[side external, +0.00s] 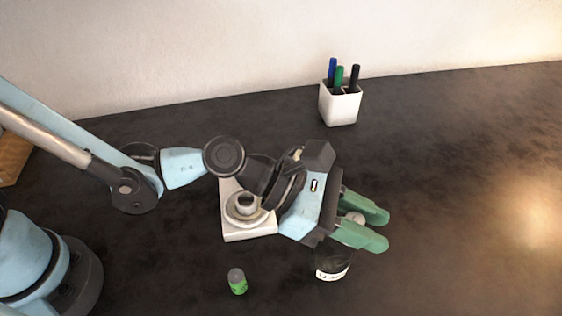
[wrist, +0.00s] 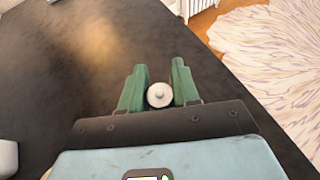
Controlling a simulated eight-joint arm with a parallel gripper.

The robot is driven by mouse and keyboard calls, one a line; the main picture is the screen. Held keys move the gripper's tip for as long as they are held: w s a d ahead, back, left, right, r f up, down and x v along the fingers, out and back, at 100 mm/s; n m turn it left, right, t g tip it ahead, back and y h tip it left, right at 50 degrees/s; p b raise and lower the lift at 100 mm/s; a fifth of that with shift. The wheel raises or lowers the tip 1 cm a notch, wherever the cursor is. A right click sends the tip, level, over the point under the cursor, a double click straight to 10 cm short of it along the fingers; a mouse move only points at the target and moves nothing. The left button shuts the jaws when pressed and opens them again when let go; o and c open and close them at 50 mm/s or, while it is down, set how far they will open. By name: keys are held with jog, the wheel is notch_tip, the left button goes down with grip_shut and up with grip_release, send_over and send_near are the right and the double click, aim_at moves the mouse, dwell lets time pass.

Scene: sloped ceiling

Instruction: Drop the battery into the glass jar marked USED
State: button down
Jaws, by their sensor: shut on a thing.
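My gripper (side external: 378,228) has green fingers, shut on the battery (side external: 355,217), mostly hidden between them in the side external view. In the wrist view my gripper (wrist: 158,82) shows the battery (wrist: 159,95) end-on, as a pale round end with a small nub, between the two fingers. The glass jar (side external: 333,266) is dark, with a white label whose lettering is only partly readable. It stands below the gripper in the side external picture, its upper part hidden by the gripper. I cannot tell whether the battery is over its mouth. The jar is not visible in the wrist view.
A small green cylinder with a grey top (side external: 237,282) stands left of the jar. A pale square device with a round socket (side external: 249,232) sits behind my wrist. A white pen cup (side external: 341,108) stands at the back. The dark tabletop (side external: 460,150) is clear at right.

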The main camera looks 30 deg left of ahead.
jog(key=shift+f, duration=0.3)
jog(key=c, duration=0.8)
grip_release()
jog(key=shift+o, duration=0.2)
jog(key=v, duration=1.2)
jog(key=shift+a, duration=0.1)
jog(key=shift+w, duration=0.1)
